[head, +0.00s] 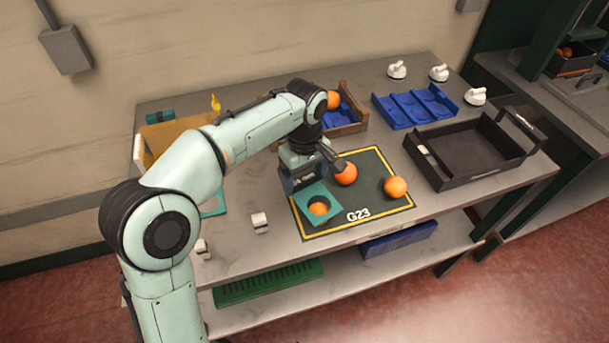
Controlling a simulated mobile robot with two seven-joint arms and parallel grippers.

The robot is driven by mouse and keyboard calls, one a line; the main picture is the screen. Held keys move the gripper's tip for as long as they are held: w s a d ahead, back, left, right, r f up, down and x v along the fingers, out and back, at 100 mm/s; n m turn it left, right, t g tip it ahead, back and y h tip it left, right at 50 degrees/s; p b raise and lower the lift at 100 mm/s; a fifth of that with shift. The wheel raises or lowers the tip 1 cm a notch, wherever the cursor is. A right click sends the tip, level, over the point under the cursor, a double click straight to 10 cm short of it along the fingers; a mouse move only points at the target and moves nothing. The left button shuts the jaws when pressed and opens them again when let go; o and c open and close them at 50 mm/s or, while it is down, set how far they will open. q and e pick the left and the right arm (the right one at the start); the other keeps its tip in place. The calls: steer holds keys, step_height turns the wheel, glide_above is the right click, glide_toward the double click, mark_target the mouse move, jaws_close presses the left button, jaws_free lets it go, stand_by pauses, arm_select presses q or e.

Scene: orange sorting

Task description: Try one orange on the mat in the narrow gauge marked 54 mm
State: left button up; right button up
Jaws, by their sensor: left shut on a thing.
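The dark mat (372,213) with a yellow border and the mark G23 lies on the bench. Two oranges lie bare on it, one near the middle (346,174) and one at the right (395,187). My left gripper (306,188) is over the mat's left part, shut on a teal gauge plate (333,203). A third orange (318,209) shows in the plate's round hole; I cannot tell how far it is through. Any size mark is unreadable. Another teal plate (213,206) lies left of the mat, partly hidden by my arm. My right gripper is out of view.
Behind the mat stand a wooden crate (352,128) with an orange and blue insert, and a blue tray (410,108). A black tray (470,152) is at the right. White knobbed things (397,70) line the back. A small white block (260,222) stands left of the mat.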

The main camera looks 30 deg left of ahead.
mark_target(304, 186)
arm_select(q)
steer(key=shift+f+b, duration=1.65)
steer(key=shift+f, duration=1)
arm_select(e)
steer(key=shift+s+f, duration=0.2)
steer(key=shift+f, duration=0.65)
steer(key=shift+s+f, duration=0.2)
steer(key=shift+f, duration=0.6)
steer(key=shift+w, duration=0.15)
arm_select(q)
steer(key=shift+r+p, duration=1.4)
steer(key=shift+r, duration=0.1)
steer(key=shift+r+p, duration=2)
steer(key=shift+r, duration=0.45)
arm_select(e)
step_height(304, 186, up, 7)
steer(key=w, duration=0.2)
